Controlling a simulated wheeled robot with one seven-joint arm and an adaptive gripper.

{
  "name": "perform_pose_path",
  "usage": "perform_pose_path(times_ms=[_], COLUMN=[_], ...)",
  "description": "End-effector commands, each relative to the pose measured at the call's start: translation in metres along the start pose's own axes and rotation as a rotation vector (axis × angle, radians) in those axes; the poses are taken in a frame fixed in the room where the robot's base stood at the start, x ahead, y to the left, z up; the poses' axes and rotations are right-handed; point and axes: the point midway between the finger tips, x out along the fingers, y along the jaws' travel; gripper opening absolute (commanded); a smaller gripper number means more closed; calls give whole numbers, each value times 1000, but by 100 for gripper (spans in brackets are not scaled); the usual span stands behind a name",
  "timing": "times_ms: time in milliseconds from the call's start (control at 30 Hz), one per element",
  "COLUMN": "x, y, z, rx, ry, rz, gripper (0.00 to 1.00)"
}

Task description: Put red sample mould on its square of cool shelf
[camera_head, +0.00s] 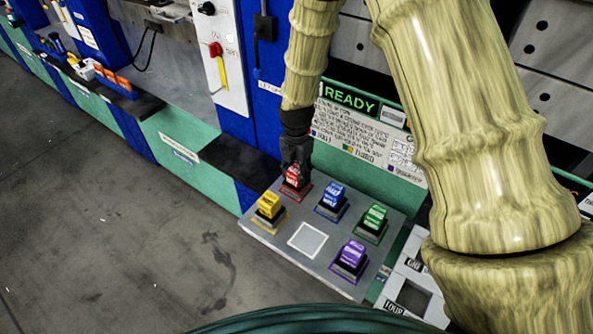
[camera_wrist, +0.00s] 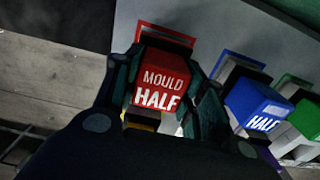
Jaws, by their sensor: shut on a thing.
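The red sample mould (camera_head: 292,177) is at the red-outlined square on the back left of the grey cool shelf (camera_head: 262,240). In the wrist view the red mould (camera_wrist: 160,82) shows the words "MOULD HALF" and sits between my fingers. My gripper (camera_head: 296,158) is shut on it from above. Part of the red square outline (camera_wrist: 165,34) shows just past the mould in the wrist view. Whether the mould's base touches the shelf is hard to tell.
On the shelf stand a yellow mould (camera_head: 269,205), a blue mould (camera_head: 333,196), a green mould (camera_head: 374,218) and a purple mould (camera_head: 351,255), each on its own square. A white-grey square (camera_head: 307,239) at the front is empty. A sign reading "READY" (camera_head: 350,99) stands behind.

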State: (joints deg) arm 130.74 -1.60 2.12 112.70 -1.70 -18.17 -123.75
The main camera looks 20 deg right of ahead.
Motion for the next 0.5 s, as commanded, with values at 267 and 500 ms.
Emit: perform_pose_path(times_ms=[267,500], x=[1,0], y=[0,0], z=[0,0], rx=[0,0], ry=[0,0], rz=[0,0], gripper=[62,62])
